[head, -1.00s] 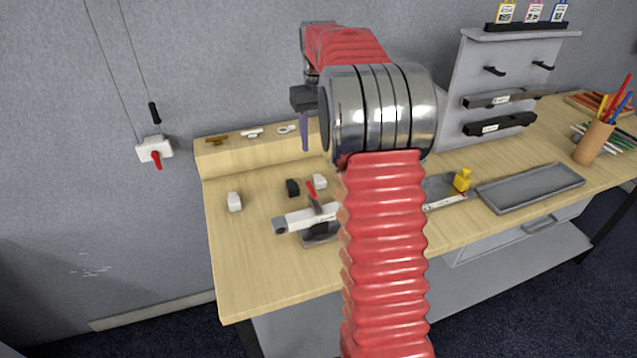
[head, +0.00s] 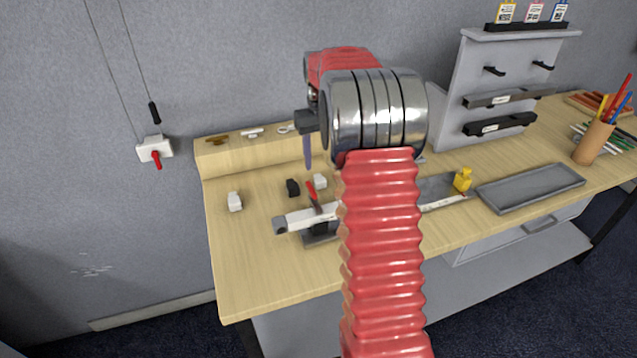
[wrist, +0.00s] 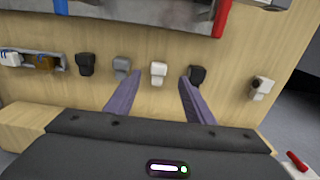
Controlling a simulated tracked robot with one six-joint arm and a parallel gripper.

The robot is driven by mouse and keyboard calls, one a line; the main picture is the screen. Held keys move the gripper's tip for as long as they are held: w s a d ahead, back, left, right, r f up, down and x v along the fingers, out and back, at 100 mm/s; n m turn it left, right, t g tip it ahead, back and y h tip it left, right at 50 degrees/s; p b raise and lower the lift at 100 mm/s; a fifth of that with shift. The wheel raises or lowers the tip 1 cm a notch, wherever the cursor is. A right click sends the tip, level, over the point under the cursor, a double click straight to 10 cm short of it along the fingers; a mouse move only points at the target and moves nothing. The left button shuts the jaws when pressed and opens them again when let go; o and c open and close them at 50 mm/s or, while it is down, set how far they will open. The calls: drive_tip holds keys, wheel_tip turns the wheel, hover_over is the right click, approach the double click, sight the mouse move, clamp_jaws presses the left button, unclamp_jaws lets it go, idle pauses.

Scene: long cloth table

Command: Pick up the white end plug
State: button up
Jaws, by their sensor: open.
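The white end plug (wrist: 158,72) stands on the table in the wrist view, between the two purple fingers of my gripper (wrist: 160,80) as seen from above. It also shows in the head view (head: 320,181), just right of a black plug. My gripper (head: 308,165) is open and empty; in the head view its fingers point down and appear above and behind the plug. In the wrist view a grey plug (wrist: 121,66) is by the left fingertip and a black plug (wrist: 196,75) by the right fingertip, which partly overlaps it.
Another black plug (wrist: 85,63) stands further left in the wrist view. A pale plug with a dark hole (wrist: 262,87) stands apart at right. A clamped rail with a red lever (head: 313,191) lies in front. A wooden ledge (head: 225,160) runs along the back.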

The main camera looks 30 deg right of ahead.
sight(322, 182)
drive_tip(key=shift+f, duration=1.3)
drive_tip(key=shift+s+f, duration=0.2)
drive_tip(key=shift+f, duration=2.4)
drive_tip(key=c, duration=1.1)
